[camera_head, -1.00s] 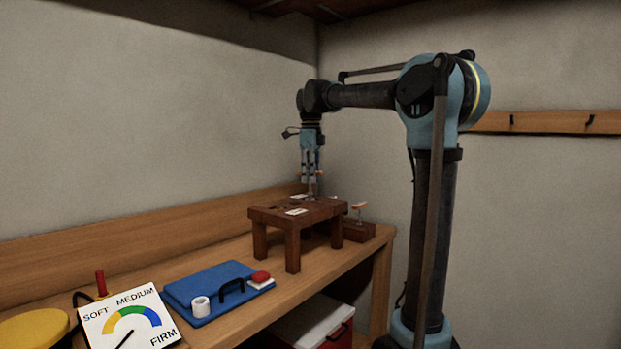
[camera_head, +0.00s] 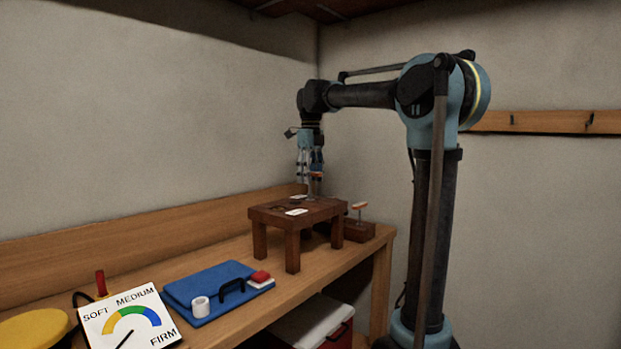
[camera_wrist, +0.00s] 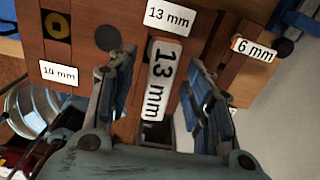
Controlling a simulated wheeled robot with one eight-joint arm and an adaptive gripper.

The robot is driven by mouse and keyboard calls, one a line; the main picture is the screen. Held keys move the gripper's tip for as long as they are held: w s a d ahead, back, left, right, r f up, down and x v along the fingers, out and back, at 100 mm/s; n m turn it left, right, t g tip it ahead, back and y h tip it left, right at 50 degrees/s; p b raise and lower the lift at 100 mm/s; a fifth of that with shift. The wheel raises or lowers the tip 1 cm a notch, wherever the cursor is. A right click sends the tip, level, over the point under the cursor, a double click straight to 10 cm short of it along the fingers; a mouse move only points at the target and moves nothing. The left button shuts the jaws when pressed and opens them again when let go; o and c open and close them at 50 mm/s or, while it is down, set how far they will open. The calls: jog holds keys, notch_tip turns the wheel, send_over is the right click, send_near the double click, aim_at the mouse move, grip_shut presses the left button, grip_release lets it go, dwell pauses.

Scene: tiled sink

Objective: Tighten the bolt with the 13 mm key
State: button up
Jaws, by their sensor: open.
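The 13 mm key (camera_wrist: 160,85), with a white-labelled handle and orange edge, lies between the spread fingers of my gripper (camera_wrist: 160,95) in the wrist view. I see a gap on both sides of it. In the head view its orange handle (camera_head: 316,175) shows just above the dark wooden stand (camera_head: 290,215), at my gripper (camera_head: 310,174). My gripper is open around the handle. A "13 mm" label (camera_wrist: 170,18) is on the stand beside the key. The bolt under the key is hidden. The 6 mm key (camera_wrist: 254,49) is apart, at the right.
A "10 mm" label (camera_wrist: 58,73) and a yellow-ringed hole (camera_wrist: 57,26) are on the stand. A small block (camera_head: 358,230) holds the other key. A SOFT/MEDIUM/FIRM dial (camera_head: 127,318), its needle low, and a blue board (camera_head: 218,291) with a tape roll (camera_head: 200,306) are in front.

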jog(key=shift+r, duration=0.1)
dwell(0.4)
jog(key=shift+r, duration=3.4)
jog(key=shift+s, duration=0.1)
